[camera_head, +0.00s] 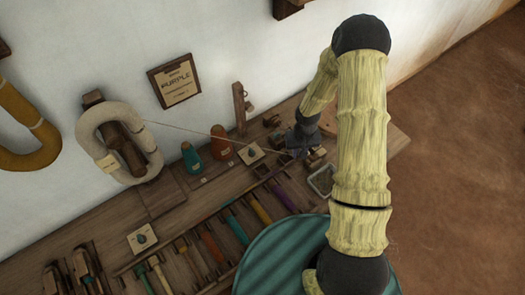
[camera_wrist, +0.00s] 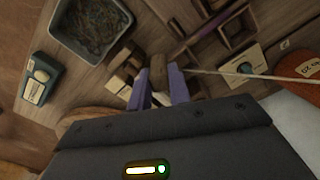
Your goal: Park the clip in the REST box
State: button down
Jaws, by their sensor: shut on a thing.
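My gripper (camera_head: 297,147) is over the bench near its right end in the head view. In the wrist view, my gripper (camera_wrist: 162,90) has its two purple fingers shut on a small brown clip (camera_wrist: 158,70). A pale thread (camera_wrist: 220,74) runs from the clip to the right. In the head view the thread (camera_head: 180,130) stretches back to a cream skein (camera_head: 100,150) on the wall. I cannot read a REST label. Wooden compartments (camera_wrist: 222,22) stand just beyond the fingers, and small wooden blocks (camera_wrist: 118,82) lie left of them.
A grey tray of thread scraps (camera_wrist: 90,28) sits beyond the fingers, to the left; it also shows in the head view (camera_head: 322,181). An orange cone (camera_head: 221,143) and a teal cone (camera_head: 190,160) stand left of my gripper. A PURPLE sign (camera_head: 174,83) hangs above.

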jog(key=s+a+r+m+p, duration=0.1)
jog(key=a+m+p, duration=0.5)
jog(key=m, duration=0.9)
jog(key=a+r+m+p, duration=0.2)
jog(key=a+m+p, duration=0.5)
jog(key=m, duration=0.8)
jog(key=shift+s+r+p, duration=0.15)
jog(key=shift+s+p, duration=0.2)
jog(key=shift+s, duration=0.05)
jog(key=shift+f+b, duration=3.25)
jog(key=shift+f, duration=1.1)
